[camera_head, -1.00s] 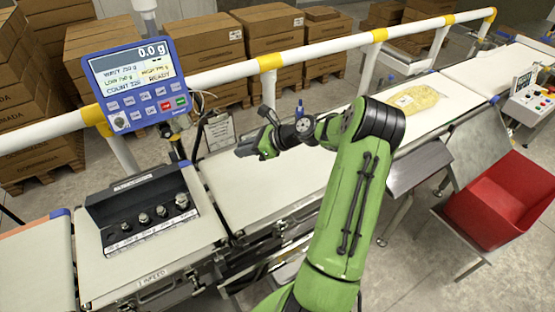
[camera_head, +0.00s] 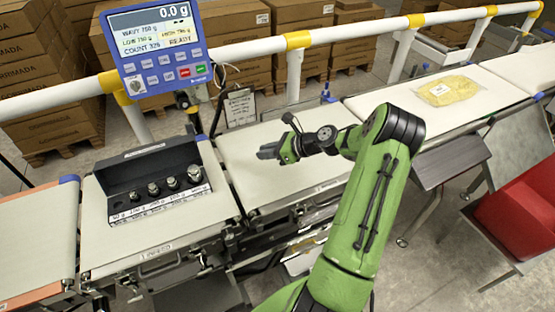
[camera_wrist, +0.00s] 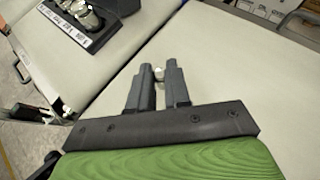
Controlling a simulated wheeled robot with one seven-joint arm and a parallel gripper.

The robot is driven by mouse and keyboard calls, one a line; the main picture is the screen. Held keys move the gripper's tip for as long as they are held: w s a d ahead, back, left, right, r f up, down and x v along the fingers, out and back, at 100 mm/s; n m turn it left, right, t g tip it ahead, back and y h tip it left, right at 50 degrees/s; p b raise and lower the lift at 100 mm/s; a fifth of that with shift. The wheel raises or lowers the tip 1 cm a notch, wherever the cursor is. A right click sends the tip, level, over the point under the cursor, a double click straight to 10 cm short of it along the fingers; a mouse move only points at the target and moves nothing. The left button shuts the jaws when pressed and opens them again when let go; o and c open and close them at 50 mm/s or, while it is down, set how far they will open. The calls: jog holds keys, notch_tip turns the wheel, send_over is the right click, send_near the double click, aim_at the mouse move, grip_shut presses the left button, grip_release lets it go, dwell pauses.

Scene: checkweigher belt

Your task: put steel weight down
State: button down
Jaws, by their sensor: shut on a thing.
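My gripper (camera_head: 268,152) is over the white belt section (camera_head: 300,187) just right of the weight rack. In the wrist view its two dark fingers (camera_wrist: 158,72) are shut on a small steel weight (camera_wrist: 159,74); only a bit of its pale metal shows between the tips. In the head view the held weight cannot be made out. The black rack (camera_head: 120,172) stands on the belt section to the left, with several steel weights (camera_head: 170,184) in a row. The rack also shows at the upper left of the wrist view (camera_wrist: 119,7).
A blue display (camera_head: 155,50) reading 0.0 g and READY stands behind the rack. A white rail with yellow joints (camera_head: 299,40) runs along the back. A yellow packet (camera_head: 448,91) lies on the belt farther right. A red bin (camera_head: 518,215) is at right. The belt under my gripper looks clear.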

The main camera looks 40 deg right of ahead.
aim_at(268, 169)
notch_tip(268, 169, down, 5)
jog(key=shift+r+b, duration=0.2)
jog(key=shift+b, duration=0.25)
jog(key=c, duration=1.1)
grip_release()
jog(key=shift+r, duration=0.1)
